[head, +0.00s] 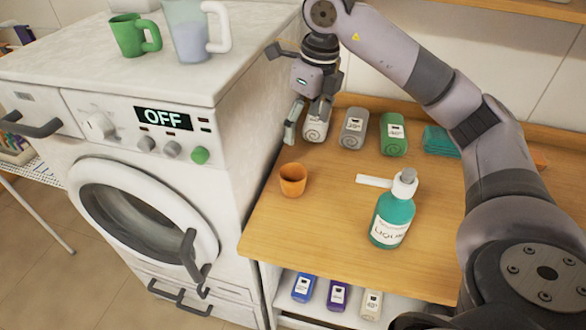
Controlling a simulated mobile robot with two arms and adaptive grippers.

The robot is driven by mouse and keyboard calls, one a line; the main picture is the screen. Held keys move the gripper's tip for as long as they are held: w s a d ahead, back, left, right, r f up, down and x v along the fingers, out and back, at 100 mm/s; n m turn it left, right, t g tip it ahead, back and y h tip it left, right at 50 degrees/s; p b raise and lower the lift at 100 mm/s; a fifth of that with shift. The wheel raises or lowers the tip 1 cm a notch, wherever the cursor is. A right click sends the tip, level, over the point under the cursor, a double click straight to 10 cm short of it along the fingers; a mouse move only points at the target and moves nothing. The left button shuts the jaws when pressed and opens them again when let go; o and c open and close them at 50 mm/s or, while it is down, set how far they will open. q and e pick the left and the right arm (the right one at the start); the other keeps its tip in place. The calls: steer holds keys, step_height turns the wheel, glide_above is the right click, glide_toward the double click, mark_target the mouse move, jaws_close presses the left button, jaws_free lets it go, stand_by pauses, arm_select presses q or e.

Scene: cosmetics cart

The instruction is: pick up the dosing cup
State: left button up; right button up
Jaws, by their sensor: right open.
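The dosing cup appears to be the small orange cup (292,181), upright on the wooden counter (330,228) near its left edge, beside the washing machine. My right gripper (304,122) is open, its fingers pointing down, above and behind the cup. It is apart from the cup, with a white bottle (316,133) behind its fingers and partly hidden by them. No part of my left gripper shows.
A teal pump bottle (393,215) stands right of the cup, its white spout pointing left. A grey bottle (353,129) and a green bottle (393,134) stand at the back. The washing machine (215,135) rises on the left. The counter just around the cup is clear.

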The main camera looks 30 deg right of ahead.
steer(key=p, duration=0.3)
glide_toward(293, 174)
steer(key=s+a+f, duration=0.2)
steer(key=shift+s+f, duration=0.25)
steer(key=shift+f, duration=0.05)
steer(key=f, duration=0.1)
steer(key=w+f+p, duration=0.1)
steer(key=f, duration=0.1)
steer(key=shift+w+f, duration=0.1)
steer(key=shift+f, duration=0.15)
steer(key=shift+w+f, duration=0.1)
steer(key=shift+f, duration=0.3)
arm_select(q)
steer(key=r, duration=0.1)
steer(key=s+r, duration=0.1)
steer(key=s+a+r, duration=0.1)
steer(key=r, duration=0.1)
steer(key=shift+s+r, duration=0.1)
steer(key=shift+s, duration=0.05)
arm_select(e)
steer(key=shift+f, duration=0.15)
steer(key=shift+c, duration=0.4)
steer(key=c, duration=0.9)
